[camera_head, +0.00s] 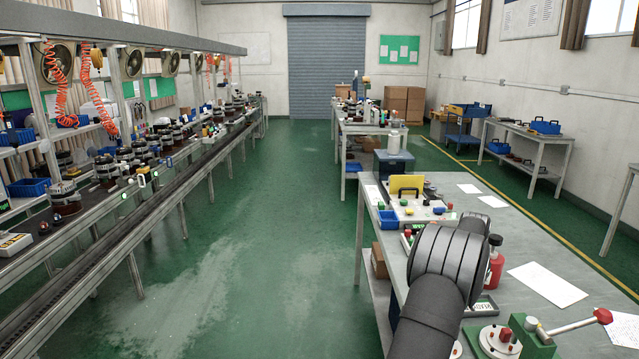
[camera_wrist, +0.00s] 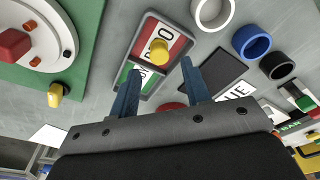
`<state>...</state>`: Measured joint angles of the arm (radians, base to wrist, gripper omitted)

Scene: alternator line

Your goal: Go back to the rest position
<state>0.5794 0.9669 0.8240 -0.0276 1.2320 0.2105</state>
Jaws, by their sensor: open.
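My gripper (camera_wrist: 161,68) shows in the wrist view as two blue-grey fingers, apart with nothing held between them. Beyond the fingertips lies a small grey tray (camera_wrist: 147,24) with red and green labelled fields. A yellow knob (camera_wrist: 159,51) stands on its red field, seen between the fingers. I cannot tell the exact gap, but no contact shows. In the head view my dark arm reaches over the near right workbench (camera_head: 520,240) and hides the gripper.
The wrist view shows a green plate with a white disc (camera_wrist: 35,30), a blue ring (camera_wrist: 251,42) and a black ring (camera_wrist: 277,66). The green aisle floor (camera_head: 270,220) is clear.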

